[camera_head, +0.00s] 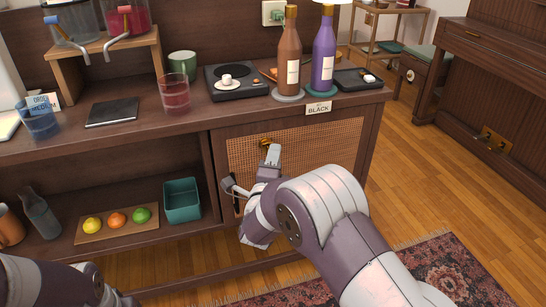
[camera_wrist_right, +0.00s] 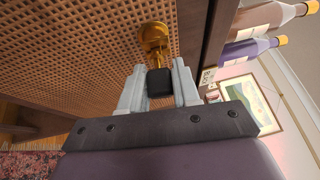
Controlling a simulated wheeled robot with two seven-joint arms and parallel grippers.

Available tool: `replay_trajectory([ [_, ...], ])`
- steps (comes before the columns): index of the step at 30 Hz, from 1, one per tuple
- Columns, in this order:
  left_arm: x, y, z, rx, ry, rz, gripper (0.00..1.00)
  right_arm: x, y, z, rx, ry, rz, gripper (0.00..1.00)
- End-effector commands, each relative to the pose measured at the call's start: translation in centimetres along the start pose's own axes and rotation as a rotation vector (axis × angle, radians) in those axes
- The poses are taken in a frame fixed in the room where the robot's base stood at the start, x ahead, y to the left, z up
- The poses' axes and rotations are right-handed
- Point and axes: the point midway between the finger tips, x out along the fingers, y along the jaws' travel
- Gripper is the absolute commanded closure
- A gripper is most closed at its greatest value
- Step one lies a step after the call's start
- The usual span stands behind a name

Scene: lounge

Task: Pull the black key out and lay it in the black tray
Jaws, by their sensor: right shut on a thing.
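The black key (camera_wrist_right: 160,82) shows in the right wrist view between the two fingers of my right gripper (camera_wrist_right: 159,88), which is shut on it. Just beyond it is a brass lock (camera_wrist_right: 154,36) on the woven cabinet door. I cannot tell whether the key's shaft is still inside the lock. In the head view my right gripper (camera_head: 272,153) is at the door, by the brass lock (camera_head: 266,141); the key is hidden there. The black tray (camera_head: 350,85) is on the cabinet top at the right end, with small pale items in it. My left gripper (camera_head: 112,299) is partly in view at lower left, its fingers unclear.
A shelf below holds fruit and a teal bin (camera_head: 182,201).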

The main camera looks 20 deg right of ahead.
Motion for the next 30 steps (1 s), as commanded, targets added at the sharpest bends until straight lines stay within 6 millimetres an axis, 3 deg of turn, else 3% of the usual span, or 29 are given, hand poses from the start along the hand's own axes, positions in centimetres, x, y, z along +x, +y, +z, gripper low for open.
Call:
replay_trajectory([
  [30, 0.1, 0.0, 0.0, 0.000, 0.000, 0.000, 0.28, -2.1, -0.3, -1.1, 0.000, 0.000, -0.001, 1.00],
])
